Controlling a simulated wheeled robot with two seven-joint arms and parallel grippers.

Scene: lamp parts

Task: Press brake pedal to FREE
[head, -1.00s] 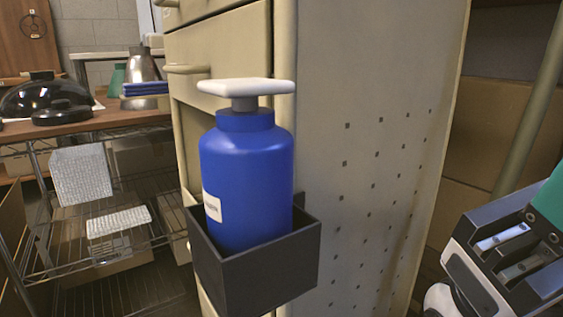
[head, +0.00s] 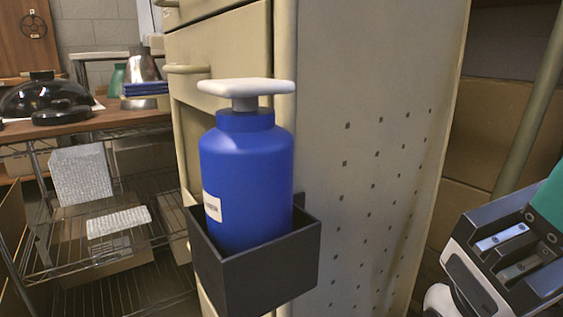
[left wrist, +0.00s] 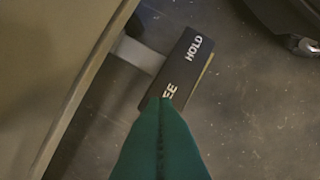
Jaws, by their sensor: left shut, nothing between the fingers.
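The brake pedal (left wrist: 178,66) shows in the left wrist view as a dark tilted block with white lettering. HOLD stands at its upper right end, and at the lower left end only the last letters of FREE show. A grey bar (left wrist: 138,54) joins it to the beige cabinet side. My left gripper (left wrist: 164,103) is shut and empty, its teal fingertips over the FREE end and hiding its first letters. I cannot tell whether they touch the pedal.
A blue pump bottle (head: 245,180) stands in a black holder (head: 270,268) on the beige cabinet (head: 375,130). A wire rack with a wooden top (head: 95,122) is at left. In the wrist view, a dark caster-like part (left wrist: 300,42) is at upper right, with bare floor around.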

